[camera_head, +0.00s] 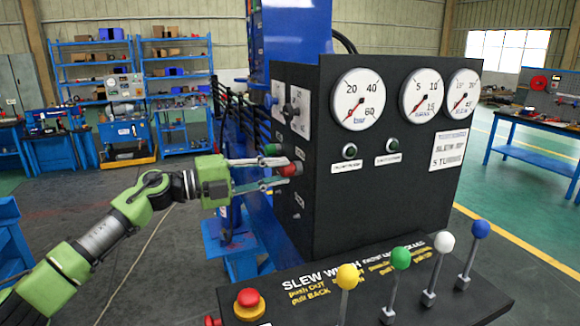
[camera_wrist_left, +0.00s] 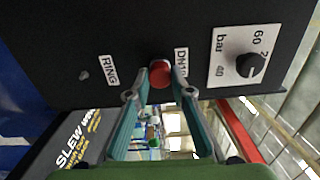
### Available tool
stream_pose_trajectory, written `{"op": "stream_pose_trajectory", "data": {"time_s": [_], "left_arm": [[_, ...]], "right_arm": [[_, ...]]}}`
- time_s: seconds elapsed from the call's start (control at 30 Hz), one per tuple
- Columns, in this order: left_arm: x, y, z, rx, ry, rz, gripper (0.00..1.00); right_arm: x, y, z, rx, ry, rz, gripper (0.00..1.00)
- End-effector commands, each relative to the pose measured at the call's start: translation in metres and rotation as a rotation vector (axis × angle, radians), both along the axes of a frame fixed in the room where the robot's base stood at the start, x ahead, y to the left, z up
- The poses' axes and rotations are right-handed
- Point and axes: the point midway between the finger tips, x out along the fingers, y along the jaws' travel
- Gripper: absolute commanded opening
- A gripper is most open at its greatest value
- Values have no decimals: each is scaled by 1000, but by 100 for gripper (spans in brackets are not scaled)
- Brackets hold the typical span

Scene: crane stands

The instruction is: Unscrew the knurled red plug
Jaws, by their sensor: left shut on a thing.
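The red plug (camera_head: 291,169) sticks out of the left side face of the black control cabinet (camera_head: 330,215). It also shows as a round red head in the left wrist view (camera_wrist_left: 160,73), between two labels. My left gripper (camera_head: 277,172) reaches in from the left, level with the plug. Its two fingertips lie on either side of the red plug and are shut on it, seen from the wrist (camera_wrist_left: 159,90). The knurling is too small to make out. My right gripper is in neither view.
A green plug (camera_head: 271,149) sits just above the red one. A black knob (camera_wrist_left: 250,65) on a bar scale is on the same face. Below, a panel carries a red emergency button (camera_head: 249,298) and levers with yellow (camera_head: 348,276), green (camera_head: 401,258), white and blue balls.

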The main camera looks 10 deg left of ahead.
Motion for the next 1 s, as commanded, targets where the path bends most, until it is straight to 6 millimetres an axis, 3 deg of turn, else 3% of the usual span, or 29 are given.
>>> {"op": "stream_pose_trajectory", "data": {"time_s": [0.03,0.37,0.43,1.0], "left_arm": [[0,1,4,-13,28,1,0],[0,1,4,-136,211,2,0],[0,1,-1,-136,209,2,0],[-13,20,-1,-135,204,2,0]], "right_arm": [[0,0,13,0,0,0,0],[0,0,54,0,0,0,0],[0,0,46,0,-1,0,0],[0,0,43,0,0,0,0]]}}
